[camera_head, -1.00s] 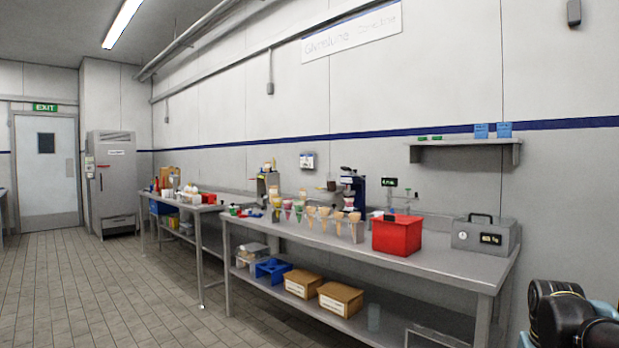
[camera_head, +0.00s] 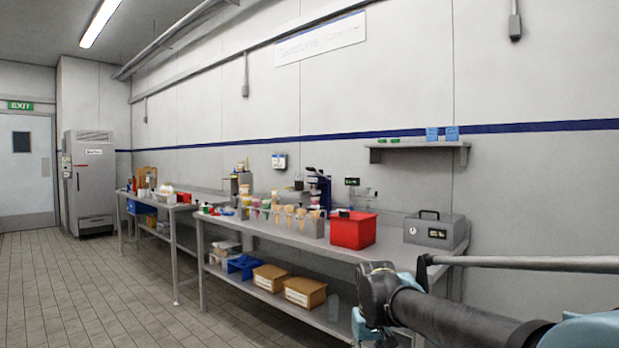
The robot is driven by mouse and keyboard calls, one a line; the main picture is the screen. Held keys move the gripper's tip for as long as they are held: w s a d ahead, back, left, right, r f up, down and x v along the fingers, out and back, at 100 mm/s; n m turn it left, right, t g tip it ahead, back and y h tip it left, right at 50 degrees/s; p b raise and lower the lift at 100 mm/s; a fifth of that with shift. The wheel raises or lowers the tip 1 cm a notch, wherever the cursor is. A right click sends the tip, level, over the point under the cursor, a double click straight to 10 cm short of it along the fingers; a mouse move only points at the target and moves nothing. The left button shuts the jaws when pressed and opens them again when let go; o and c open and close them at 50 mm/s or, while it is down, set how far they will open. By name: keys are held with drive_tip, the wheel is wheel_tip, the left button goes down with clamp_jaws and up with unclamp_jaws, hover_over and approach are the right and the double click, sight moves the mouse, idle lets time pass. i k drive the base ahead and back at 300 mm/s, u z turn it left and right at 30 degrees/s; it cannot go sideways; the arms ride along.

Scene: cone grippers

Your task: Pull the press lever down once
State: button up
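A dark blue upright machine (camera_head: 319,187), which looks like the press, stands at the back of the near steel table (camera_head: 375,245). It is small and far off, and I cannot make out its lever or the lever's position. The red bin and the cones in a rack are in front of and beside it. My arm (camera_head: 450,318), dark with light blue caps, reaches in from the lower right, well short of the machine. I cannot make out any gripper fingers.
A red bin (camera_head: 353,232), a grey box with a handle (camera_head: 434,231) and a rack of cones (camera_head: 289,220) take up the near table. Cardboard boxes (camera_head: 304,291) sit on its lower shelf. A wall shelf (camera_head: 418,147) hangs above. The tiled floor (camera_head: 100,295) is clear at left.

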sight(311, 169)
drive_tip(key=u, duration=0.1)
drive_tip(key=i, duration=1)
drive_tip(key=z, duration=0.1)
